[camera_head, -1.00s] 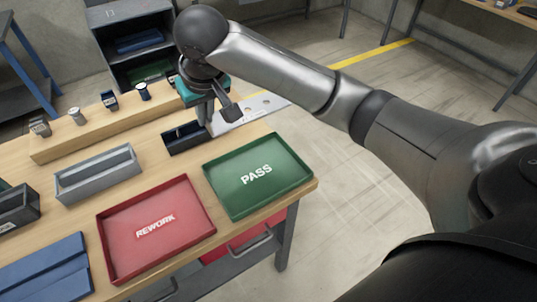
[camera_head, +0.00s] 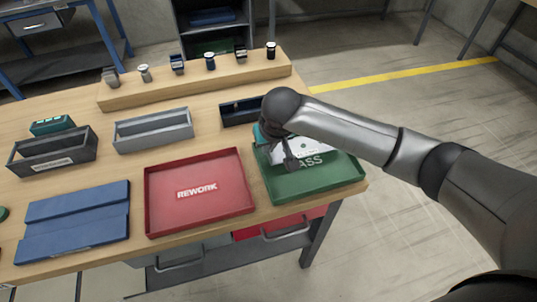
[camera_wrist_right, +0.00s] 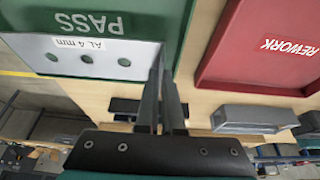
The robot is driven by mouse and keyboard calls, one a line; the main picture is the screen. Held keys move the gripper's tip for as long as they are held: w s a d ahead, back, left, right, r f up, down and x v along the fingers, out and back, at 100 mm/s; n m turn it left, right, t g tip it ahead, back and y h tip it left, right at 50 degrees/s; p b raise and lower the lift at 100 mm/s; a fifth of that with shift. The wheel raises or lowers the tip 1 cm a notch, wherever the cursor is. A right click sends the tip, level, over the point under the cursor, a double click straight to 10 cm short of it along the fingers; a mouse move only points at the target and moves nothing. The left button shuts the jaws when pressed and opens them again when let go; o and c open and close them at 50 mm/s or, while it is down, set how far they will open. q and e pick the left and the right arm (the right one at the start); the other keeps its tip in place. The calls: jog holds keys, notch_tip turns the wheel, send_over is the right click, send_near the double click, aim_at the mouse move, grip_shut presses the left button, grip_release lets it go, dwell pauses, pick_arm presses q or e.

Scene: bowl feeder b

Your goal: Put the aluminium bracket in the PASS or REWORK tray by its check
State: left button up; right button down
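The aluminium bracket (camera_head: 314,152) is a pale metal plate over the back part of the green PASS tray (camera_head: 345,176). In the right wrist view the bracket (camera_wrist_right: 90,58) shows a row of holes and an "AL 4 mm" label. My right gripper (camera_head: 291,162) is at the bracket's left end in the head view; its fingers (camera_wrist_right: 163,85) are close together on the bracket's edge. I cannot tell whether the bracket touches the tray. The red REWORK tray (camera_head: 222,203) is empty, to the left. My left gripper is not in view.
A dark bin (camera_head: 235,115) stands behind the trays. A grey bin (camera_head: 153,132), a labelled dark bin (camera_head: 52,156) and a blue folded mat (camera_head: 74,222) are farther left. A wooden riser (camera_head: 196,84) carries several small parts. The bench ends just right of the PASS tray.

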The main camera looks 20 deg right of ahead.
aim_at(268, 155)
notch_tip(268, 155, down, 3)
jog(key=shift+r, duration=0.15)
jog(key=shift+f, duration=0.25)
jog(key=c, duration=1.3)
grip_release()
